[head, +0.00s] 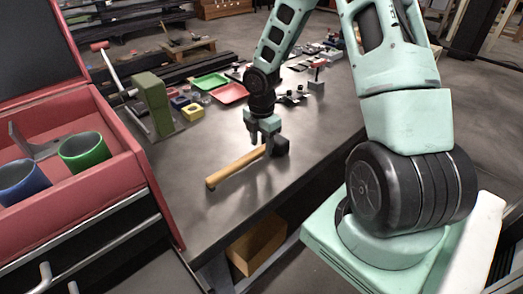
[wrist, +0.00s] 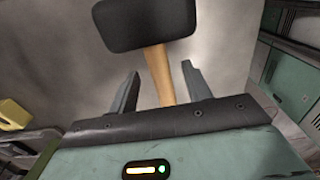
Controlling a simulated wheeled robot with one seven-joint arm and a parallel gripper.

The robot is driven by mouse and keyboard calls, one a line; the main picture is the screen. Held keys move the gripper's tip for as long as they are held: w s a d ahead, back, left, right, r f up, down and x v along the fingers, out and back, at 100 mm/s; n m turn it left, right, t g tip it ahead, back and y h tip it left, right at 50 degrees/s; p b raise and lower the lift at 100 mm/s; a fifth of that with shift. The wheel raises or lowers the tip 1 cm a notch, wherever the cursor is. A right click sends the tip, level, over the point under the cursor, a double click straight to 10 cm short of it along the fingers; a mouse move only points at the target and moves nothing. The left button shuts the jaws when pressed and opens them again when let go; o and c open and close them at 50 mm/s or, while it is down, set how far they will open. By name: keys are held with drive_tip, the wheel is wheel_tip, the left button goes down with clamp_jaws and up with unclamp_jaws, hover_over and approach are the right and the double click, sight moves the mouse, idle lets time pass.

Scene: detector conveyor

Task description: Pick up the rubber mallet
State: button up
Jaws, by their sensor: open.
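The rubber mallet has a black head (head: 280,144) and a light wooden handle (head: 232,168). It lies on the dark metal workbench, its handle pointing to the lower left in the head view. My gripper (head: 264,143) is over the mallet, pointing down, close to where the handle meets the head. In the wrist view, the black mallet head (wrist: 146,24) is at the top and the wooden handle (wrist: 160,75) passes between my two open fingers (wrist: 160,80). I cannot tell whether the fingers touch the handle. The part of the handle nearest the gripper body is hidden.
A red tool chest (head: 110,185) with a blue cup (head: 22,182) and a green cup (head: 85,152) stands at the left. A green block (head: 153,103), a green tray (head: 209,82) and a red tray (head: 230,93) sit farther back. The bench front around the handle is clear.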

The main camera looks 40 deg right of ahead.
drive_tip(key=shift+f, duration=1.2)
clamp_jaws()
drive_tip(key=shift+r, duration=0.1)
